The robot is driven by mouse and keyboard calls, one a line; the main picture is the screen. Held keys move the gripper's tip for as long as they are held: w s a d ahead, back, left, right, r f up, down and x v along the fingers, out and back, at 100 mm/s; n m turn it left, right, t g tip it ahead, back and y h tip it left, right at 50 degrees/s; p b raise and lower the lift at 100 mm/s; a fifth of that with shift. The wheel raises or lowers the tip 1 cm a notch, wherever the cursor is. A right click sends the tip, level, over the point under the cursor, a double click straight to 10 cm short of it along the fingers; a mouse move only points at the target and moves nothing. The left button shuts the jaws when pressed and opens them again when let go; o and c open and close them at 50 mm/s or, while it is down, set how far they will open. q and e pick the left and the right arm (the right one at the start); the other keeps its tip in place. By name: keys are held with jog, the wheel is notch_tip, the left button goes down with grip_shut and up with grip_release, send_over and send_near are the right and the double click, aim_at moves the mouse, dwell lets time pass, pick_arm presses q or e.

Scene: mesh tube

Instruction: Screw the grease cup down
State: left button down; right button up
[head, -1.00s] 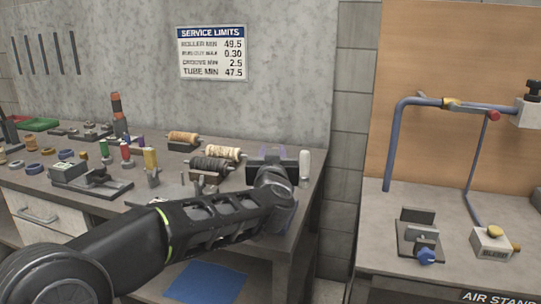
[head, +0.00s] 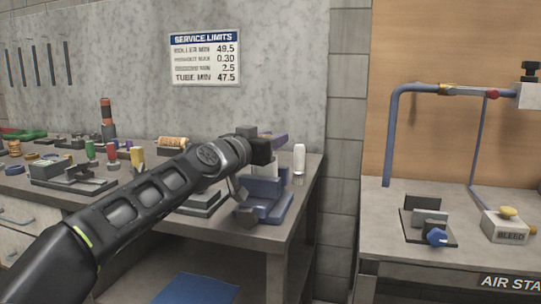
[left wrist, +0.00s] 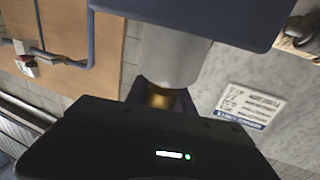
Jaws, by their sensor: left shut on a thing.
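My left gripper (head: 273,147) is raised above a blue fixture (head: 264,198) near the right end of the bench. It is shut. In the left wrist view a brass-coloured piece (left wrist: 160,97) shows at the dark jaws, joined in line with a pale grey cylinder (left wrist: 172,60). The brass piece appears to be what the jaws hold; I cannot tell for sure whether it is the grease cup. A dark blue block (left wrist: 190,14) covers the other end of the cylinder. My right gripper is not in view.
A white bottle-like thing (head: 299,158) stands at the bench's back right, just right of my gripper. Rollers (head: 172,142) and small tools lie to the left, partly behind my arm. A stand with a blue bent pipe (head: 392,140) is on the separate right table.

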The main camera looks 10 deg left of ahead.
pick_arm(q)
jog(key=m+h+b, duration=0.1)
jog(key=g+h+b, duration=0.1)
jog(key=b, duration=0.1)
jog(key=shift+d+f+m+h+b, duration=0.1)
jog(key=shift+f+m+h+b, duration=0.2)
jog(key=shift+f+m, duration=0.1)
jog(key=shift+d+r+m+g+h, duration=0.15)
jog(key=shift+m+g+h, duration=0.3)
jog(key=shift+h, duration=0.25)
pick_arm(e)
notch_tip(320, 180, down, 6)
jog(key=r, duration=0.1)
pick_arm(q)
jog(key=m+g+h+p, duration=0.2)
jog(key=p, duration=0.2)
jog(key=s+d+m+g+h+p, duration=0.1)
jog(key=m+g+h+p, duration=0.1)
jog(key=g+p, duration=0.1)
jog(key=m+g+h+p, duration=0.3)
jog(key=p, duration=0.1)
jog(key=shift+s+d+r+p, duration=0.2)
jog(key=shift+s+r+p, duration=0.1)
jog(key=shift+s+p, duration=0.05)
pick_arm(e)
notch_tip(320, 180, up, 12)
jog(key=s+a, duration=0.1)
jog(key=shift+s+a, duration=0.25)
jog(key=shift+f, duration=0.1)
